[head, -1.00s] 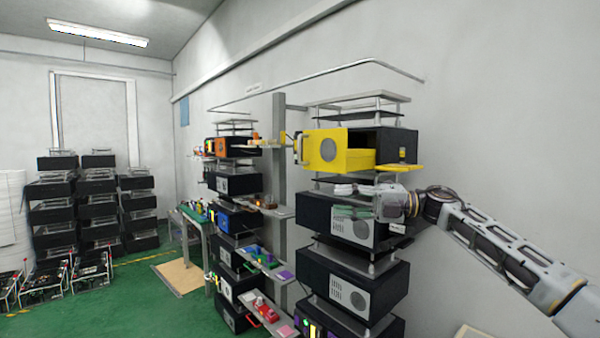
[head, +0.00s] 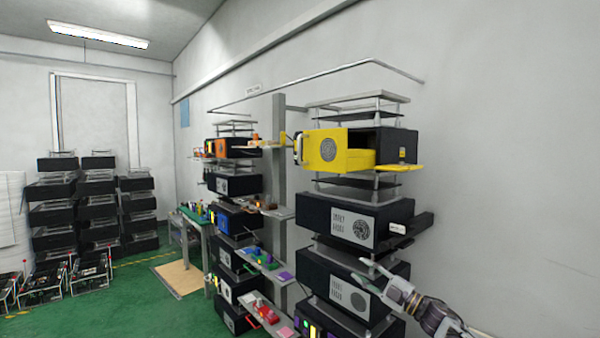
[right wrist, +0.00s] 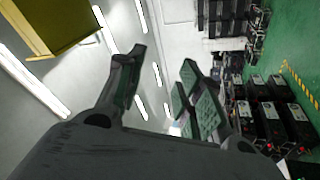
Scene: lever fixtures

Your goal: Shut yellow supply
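The yellow supply (head: 325,150) is at the top of the near stack in the head view. Its yellow body sticks out to the left of its black housing (head: 397,146), with a round grille on its front and a handle (head: 298,148) at its left edge. A yellow box-like thing, apparently the same supply, shows at the upper left of the right wrist view (right wrist: 55,25). My right gripper (head: 361,271) is low in front of the stack, well below the supply and apart from it. Its fingers stand apart and empty in the right wrist view (right wrist: 160,75). My left gripper is out of view.
Black units with grey fronts (head: 350,226) are stacked below the supply. A yellow plate (head: 405,167) juts out at its right. A second stack with an orange unit (head: 225,147) stands further back. A grey post (head: 279,160) rises between them. Open green floor (head: 120,310) lies at left.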

